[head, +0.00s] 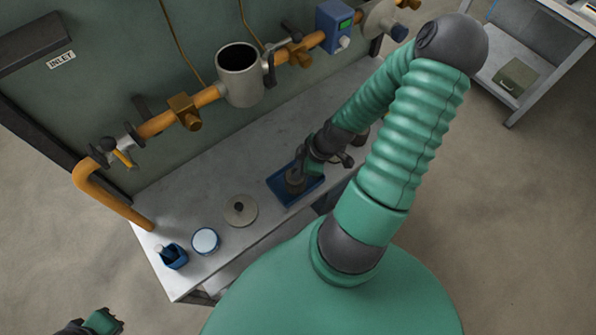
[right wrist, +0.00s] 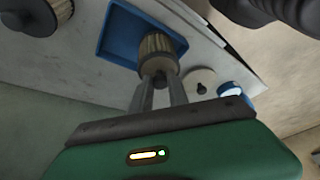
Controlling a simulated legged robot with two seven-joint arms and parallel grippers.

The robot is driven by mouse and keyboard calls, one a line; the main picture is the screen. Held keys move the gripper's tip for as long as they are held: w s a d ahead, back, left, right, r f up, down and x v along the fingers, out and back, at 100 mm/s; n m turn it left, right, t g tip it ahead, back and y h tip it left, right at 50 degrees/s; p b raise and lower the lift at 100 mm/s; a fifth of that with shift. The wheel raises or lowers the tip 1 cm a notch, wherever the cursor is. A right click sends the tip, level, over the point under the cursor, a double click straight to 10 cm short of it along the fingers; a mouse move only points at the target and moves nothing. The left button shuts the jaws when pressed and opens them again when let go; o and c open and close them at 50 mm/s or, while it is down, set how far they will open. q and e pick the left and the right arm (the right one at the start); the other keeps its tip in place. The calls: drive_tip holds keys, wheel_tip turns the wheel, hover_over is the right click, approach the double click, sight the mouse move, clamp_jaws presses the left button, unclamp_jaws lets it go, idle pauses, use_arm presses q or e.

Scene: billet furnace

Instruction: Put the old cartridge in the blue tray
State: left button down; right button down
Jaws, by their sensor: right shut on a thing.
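The old cartridge (right wrist: 158,48), a pleated tan-grey cylinder with a darker end, is between the fingers of my right gripper (right wrist: 158,85), which is shut on it. In the head view the cartridge (head: 295,182) looks dark and lies within the outline of the blue tray (head: 284,184). The tray (right wrist: 112,38) also shows behind the cartridge in the right wrist view. I cannot tell whether the cartridge touches the tray floor. My right gripper (head: 308,168) is at the tray's upper right in the head view. My left gripper (head: 102,322) is at the bottom left edge, partly cut off.
An open grey housing (head: 240,80) sits on the orange pipe above the bench. A grey knobbed lid (head: 240,211), a blue-rimmed white disc (head: 205,241) and a small blue holder (head: 174,258) stand left of the tray.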

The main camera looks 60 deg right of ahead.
drive_tip(key=shift+w+d+r, duration=0.1)
drive_tip(key=shift+w+d, duration=0.65)
drive_tip(key=shift+d, duration=0.35)
drive_tip(key=f, duration=0.4)
drive_tip(key=shift+w+d, duration=0.1)
drive_tip(key=shift+d, duration=0.2)
use_arm(q)
drive_tip(key=shift+s+d+r, duration=0.1)
drive_tip(key=shift+d+r, duration=0.05)
drive_tip(key=shift+r, duration=0.25)
use_arm(e)
drive_tip(key=shift+a+r, duration=0.1)
drive_tip(key=c, duration=1.3)
unclamp_jaws()
